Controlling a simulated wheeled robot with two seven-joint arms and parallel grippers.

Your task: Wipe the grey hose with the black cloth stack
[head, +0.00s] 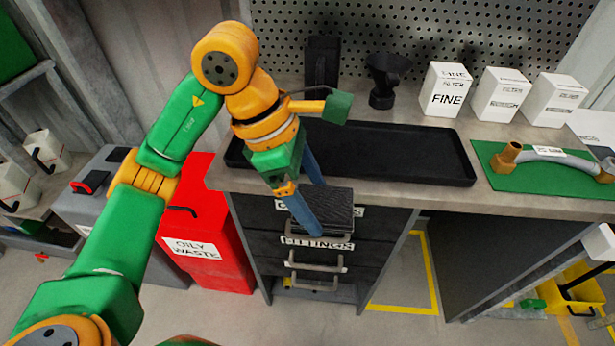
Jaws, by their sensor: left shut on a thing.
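The black cloth stack (333,206) is a dark, flat, layered block. My left gripper (316,208) has its blue fingers shut on it and holds it in front of the upper drawers, below the bench top's front edge. The grey hose (551,155) is a short curved piece with brass-coloured ends and a white label. It lies on a green mat (512,182) at the right of the bench, well apart from the cloth stack. My right gripper is not in view.
A long black tray (400,174) lies on the bench between the left arm and the mat. Several white filter boxes (447,89), a black funnel (382,95) and a dark upright object (322,62) stand behind it. A red oily waste bin (208,235) stands left of the drawers.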

